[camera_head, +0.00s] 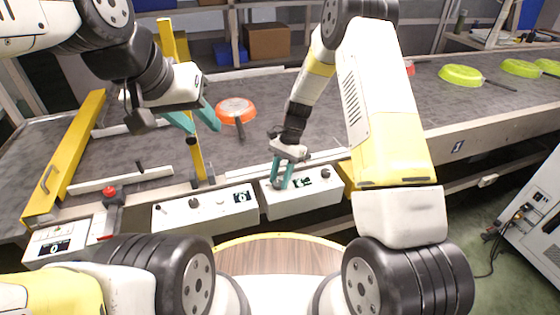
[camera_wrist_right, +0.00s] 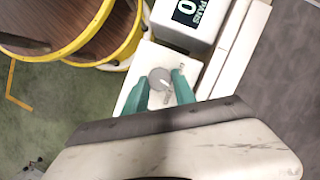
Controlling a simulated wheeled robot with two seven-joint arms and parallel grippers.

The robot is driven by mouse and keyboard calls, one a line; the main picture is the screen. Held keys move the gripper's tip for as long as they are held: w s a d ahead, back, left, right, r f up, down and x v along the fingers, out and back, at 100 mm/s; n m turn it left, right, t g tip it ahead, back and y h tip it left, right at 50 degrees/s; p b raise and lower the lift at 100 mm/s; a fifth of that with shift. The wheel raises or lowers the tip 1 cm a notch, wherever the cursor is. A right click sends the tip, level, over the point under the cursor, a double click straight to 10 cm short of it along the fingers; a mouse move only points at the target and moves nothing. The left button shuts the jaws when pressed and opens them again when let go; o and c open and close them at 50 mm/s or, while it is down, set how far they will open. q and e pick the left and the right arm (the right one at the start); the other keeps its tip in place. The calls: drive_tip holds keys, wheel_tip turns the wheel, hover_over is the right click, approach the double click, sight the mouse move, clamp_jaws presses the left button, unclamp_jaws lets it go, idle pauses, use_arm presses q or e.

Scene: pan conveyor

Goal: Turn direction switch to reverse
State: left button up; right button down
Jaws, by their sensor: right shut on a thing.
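The direction switch is a round grey knob (camera_wrist_right: 160,78) on a white control box, seen in the right wrist view. In the head view this white box (camera_head: 333,187) is at the conveyor's front edge, and my gripper hides the knob. My right gripper (camera_head: 283,182) reaches down to the left part of the box. In the right wrist view its teal fingers (camera_wrist_right: 160,90) stand on both sides of the knob, shut on it. My left gripper (camera_head: 196,120) is above the conveyor at left, its teal fingers apart and empty.
A second white box (camera_head: 215,212) with knobs and a display stands to the left, and a red button (camera_head: 109,190) is further left. An orange pan (camera_head: 235,104) lies on the grey belt (camera_head: 290,85). Green pans (camera_head: 461,74) lie at the right. A yellow post (camera_head: 167,40) rises near my left gripper.

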drive_tip(key=n+h, duration=0.1)
drive_tip(key=n, duration=0.1)
drive_tip(key=n+h, duration=0.1)
drive_tip(key=n, duration=0.2)
drive_tip(key=shift+w+a+n+g, duration=0.2)
drive_tip(key=shift+n+g, duration=0.1)
drive_tip(key=shift+g, duration=0.1)
drive_tip(key=shift+a+n+h, duration=0.15)
drive_tip(key=shift+n+h, duration=0.65)
drive_tip(key=shift+n, duration=1.2)
drive_tip(key=c, duration=1)
unclamp_jaws()
drive_tip(key=shift+s, duration=0.1)
drive_tip(key=shift+v, duration=3.9)
